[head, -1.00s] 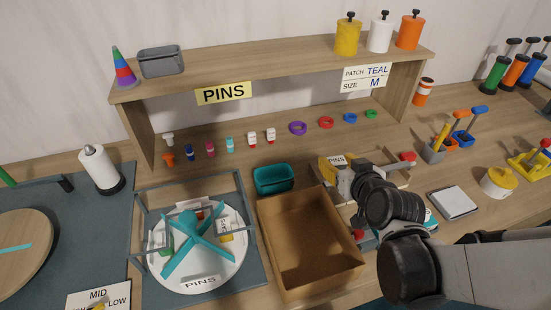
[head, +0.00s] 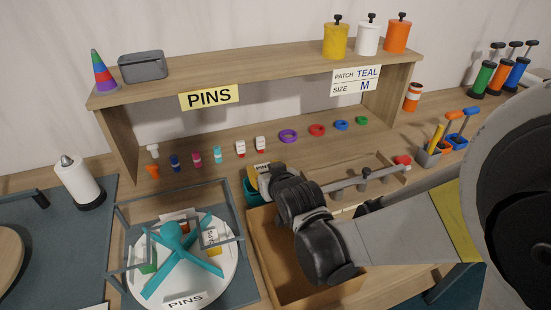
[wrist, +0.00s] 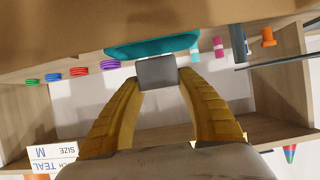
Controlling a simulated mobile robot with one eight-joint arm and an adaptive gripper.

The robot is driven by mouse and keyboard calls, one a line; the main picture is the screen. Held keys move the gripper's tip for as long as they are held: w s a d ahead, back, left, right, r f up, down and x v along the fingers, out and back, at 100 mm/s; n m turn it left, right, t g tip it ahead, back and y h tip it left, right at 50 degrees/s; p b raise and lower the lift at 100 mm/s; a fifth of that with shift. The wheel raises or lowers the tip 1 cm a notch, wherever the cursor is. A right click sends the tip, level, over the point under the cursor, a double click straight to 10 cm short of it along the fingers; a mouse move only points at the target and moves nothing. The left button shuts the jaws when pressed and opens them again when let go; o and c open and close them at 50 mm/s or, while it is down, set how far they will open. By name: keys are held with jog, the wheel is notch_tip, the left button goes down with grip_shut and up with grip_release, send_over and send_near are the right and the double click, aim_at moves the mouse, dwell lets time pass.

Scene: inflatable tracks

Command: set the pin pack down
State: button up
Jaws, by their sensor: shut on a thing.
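My gripper (head: 264,181) has yellow fingers shut on the pin pack. The pack (wrist: 157,72) shows as a grey block between the fingertips in the wrist view. In the head view the pack's white PINS label (head: 262,167) shows, partly covered. The pack is at the teal bin (head: 249,190), which my gripper partly hides. The bin also shows in the wrist view (wrist: 152,45), just beyond the pack in the picture. I cannot tell whether the pack touches the bin.
An open brown box (head: 262,245) lies under my arm. A white turntable (head: 215,281) with teal dividers and a grey frame stands at left. Small coloured pieces and rings line the bench below the shelf (head: 250,69). A rail with a red knob (head: 403,160) is at right.

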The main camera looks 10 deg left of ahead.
notch_tip(320, 180, down, 4)
jog(key=shift+r+b, duration=0.1)
jog(key=shift+b, duration=0.95)
jog(key=shift+r, duration=0.15)
jog(key=shift+f, duration=0.65)
jog(key=o, duration=0.8)
jog(key=shift+r, duration=0.1)
